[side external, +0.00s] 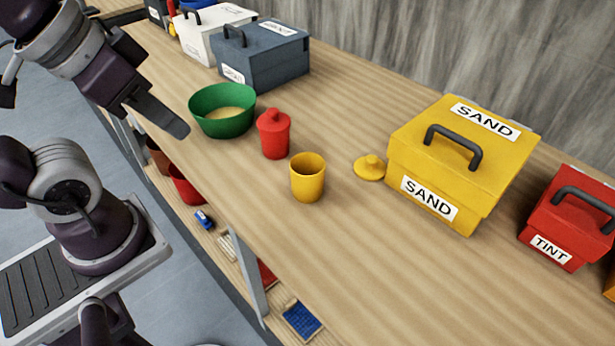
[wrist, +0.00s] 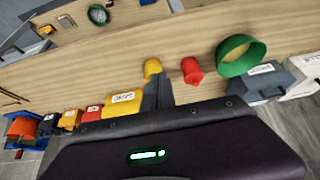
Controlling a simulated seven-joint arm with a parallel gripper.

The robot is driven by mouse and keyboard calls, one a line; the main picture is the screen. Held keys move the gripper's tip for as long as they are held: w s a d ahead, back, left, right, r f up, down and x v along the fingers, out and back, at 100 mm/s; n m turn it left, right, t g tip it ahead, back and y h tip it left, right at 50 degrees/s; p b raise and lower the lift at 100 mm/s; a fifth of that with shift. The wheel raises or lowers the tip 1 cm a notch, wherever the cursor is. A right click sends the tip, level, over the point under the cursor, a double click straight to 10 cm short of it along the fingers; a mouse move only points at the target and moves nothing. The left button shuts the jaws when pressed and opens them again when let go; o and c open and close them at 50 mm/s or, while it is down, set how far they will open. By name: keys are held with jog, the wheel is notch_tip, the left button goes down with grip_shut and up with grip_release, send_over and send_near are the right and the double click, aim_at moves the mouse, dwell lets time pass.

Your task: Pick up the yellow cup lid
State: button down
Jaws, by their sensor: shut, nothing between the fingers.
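The yellow cup lid (side external: 370,167) lies on the wooden bench, a round disc with a knob on top. It is just left of the yellow SAND box (side external: 462,155) in the side view. The open yellow cup (side external: 307,178) stands upright to the left of the lid. It also shows in the wrist view (wrist: 153,68), where I cannot make out the lid. My gripper (side external: 178,127) is above the bench's near edge, at the left, well away from the lid. Its fingers (wrist: 160,88) are shut with nothing between them.
A red lidded cup (side external: 273,134) and a green bowl (side external: 222,111) with pale contents stand between my gripper and the yellow cup. A blue-grey box (side external: 263,55) and a white box (side external: 213,30) are behind. A red TINT box (side external: 569,218) is at the right. The bench front is clear.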

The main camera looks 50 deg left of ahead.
jog(key=c, duration=1.2)
grip_release()
jog(key=w+r+m+g, duration=0.1)
jog(key=w+r+m, duration=0.2)
jog(key=w, duration=0.4)
jog(key=m+g+h, duration=0.1)
jog(key=m+g, duration=0.4)
jog(key=m, duration=1)
send_over(372, 158)
jog(key=f, duration=1.8)
jog(key=shift+w+a, duration=0.35)
jog(key=shift+w, duration=0.05)
jog(key=f, duration=0.6)
jog(key=shift+s+d+f, duration=0.25)
jog(key=shift+s+f, duration=0.15)
